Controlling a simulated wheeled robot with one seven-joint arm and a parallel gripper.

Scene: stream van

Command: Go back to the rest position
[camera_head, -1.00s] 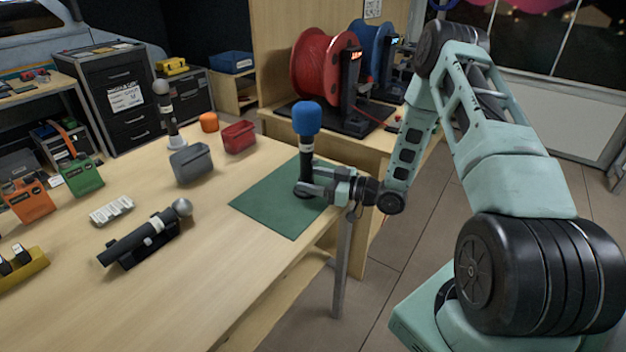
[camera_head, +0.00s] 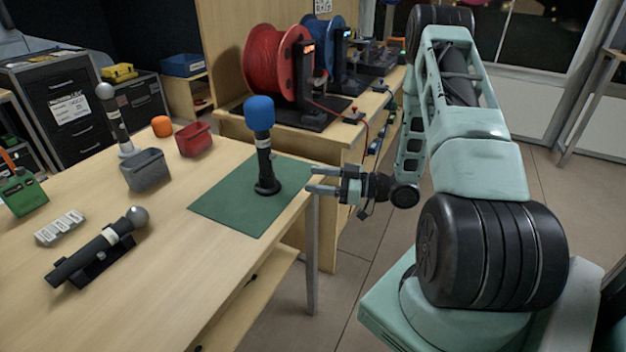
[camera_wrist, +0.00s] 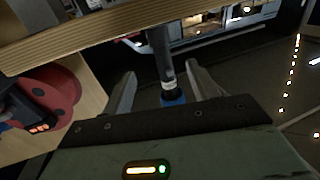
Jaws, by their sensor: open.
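My gripper (camera_head: 314,180) is open and empty. It is just off the right edge of the table, to the right of the blue-topped microphone (camera_head: 262,145). The microphone stands upright on the green mat (camera_head: 225,207), with a gap between it and my fingertips. In the wrist view, my two fingers (camera_wrist: 160,88) are spread, and the microphone with its blue end (camera_wrist: 172,99) shows between them, beyond the tips.
The table (camera_head: 190,265) also holds a lying microphone (camera_head: 95,250), a standing grey-headed microphone (camera_head: 116,122), a grey bin (camera_head: 147,172), a red bin (camera_head: 194,140) and an orange foam cover (camera_head: 161,126). Cable spools (camera_head: 277,72) stand behind. Floor lies clear below my gripper.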

